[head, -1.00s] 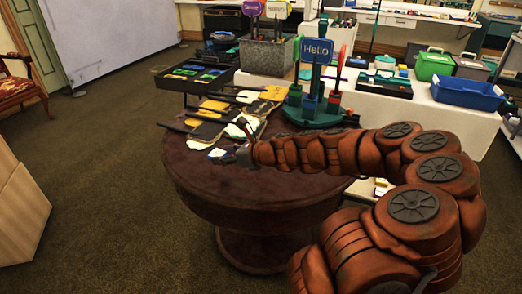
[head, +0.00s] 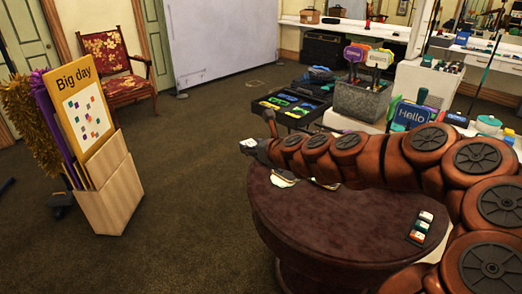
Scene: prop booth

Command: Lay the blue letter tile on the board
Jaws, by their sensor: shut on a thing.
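My gripper (head: 257,148) is at the far end of my outstretched arm, over the left edge of the round table. It is shut on a small pale tile with a dark bluish mark, the blue letter tile (head: 249,143); the letter cannot be read. A yellow board (head: 77,75) headed "Big day" stands upright at the left, leaning back in a wooden box. Its white panel carries several small coloured squares. The gripper is well to the right of this board, apart from it.
The round dark table (head: 330,233) is mostly bare in front; a small rack of coloured tiles (head: 421,227) lies at its right. Behind are a black tray (head: 290,105), a grey bin (head: 363,102) and a "Hello" sign (head: 411,116). Open carpet lies between table and wooden box (head: 112,190).

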